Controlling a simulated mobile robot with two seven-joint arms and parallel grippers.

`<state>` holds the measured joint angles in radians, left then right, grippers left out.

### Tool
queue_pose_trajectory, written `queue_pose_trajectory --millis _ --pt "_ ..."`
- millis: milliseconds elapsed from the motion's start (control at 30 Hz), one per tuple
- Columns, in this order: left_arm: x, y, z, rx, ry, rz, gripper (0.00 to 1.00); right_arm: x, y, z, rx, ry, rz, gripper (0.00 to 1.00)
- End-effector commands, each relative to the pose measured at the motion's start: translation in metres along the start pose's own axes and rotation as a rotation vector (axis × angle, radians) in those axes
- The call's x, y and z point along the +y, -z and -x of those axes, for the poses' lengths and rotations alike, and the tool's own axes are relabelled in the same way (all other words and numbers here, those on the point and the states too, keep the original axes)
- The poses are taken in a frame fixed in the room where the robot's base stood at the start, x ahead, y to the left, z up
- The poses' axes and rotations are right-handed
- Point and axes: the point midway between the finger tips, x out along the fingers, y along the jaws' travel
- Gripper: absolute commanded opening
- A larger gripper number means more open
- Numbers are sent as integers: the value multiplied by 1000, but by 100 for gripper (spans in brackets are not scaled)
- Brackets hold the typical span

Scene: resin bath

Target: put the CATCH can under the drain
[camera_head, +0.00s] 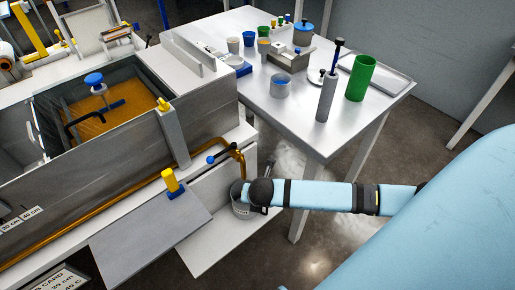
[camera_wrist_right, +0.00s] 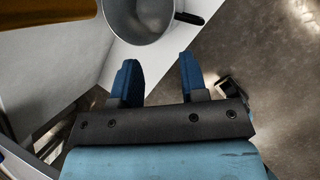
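The grey metal can (camera_head: 241,209), with a label on its side, stands on the low white shelf (camera_head: 212,240) in front of the bath. The brown drain pipe (camera_head: 239,153) bends down above it; the can looks close beneath its end, but exact alignment is hard to tell. My right gripper (camera_head: 252,193) is beside the can, partly covering it. In the right wrist view the gripper (camera_wrist_right: 157,66) is open, its blue fingers apart and empty, and the open can (camera_wrist_right: 140,22) with a dark handle lies just beyond the fingertips. My left gripper is not in view.
The bath (camera_head: 80,165) fills the left, with a blue-handled valve lever (camera_head: 222,154) near the pipe. A sloping grey panel (camera_head: 150,240) is left of the can. A metal table (camera_head: 300,125) with cups and a green cylinder (camera_head: 360,78) stands behind. Floor right of the shelf is open.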

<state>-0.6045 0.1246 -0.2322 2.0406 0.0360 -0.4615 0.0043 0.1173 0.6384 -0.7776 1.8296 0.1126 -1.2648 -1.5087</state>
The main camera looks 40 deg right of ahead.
Motion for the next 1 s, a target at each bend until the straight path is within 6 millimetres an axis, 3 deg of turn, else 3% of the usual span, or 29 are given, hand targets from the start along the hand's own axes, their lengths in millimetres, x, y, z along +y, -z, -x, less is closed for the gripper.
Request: queue_pose_trajectory --millis 33,100,233,400,500,700,1000 --pt "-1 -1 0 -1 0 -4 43 7 26 4 48 -53 -115 40" --pt "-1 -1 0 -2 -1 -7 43 19 58 12 126 -141 -350 40" --pt "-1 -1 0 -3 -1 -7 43 34 107 37 310 -285 -920 40" --pt "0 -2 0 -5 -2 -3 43 23 129 67 510 -385 -1628 40" --pt "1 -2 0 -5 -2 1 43 7 131 78 584 -419 -1923 40" --pt "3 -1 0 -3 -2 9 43 -12 129 88 646 -455 -2186 40" --pt "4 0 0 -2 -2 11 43 -13 128 89 651 -457 -2199 40"
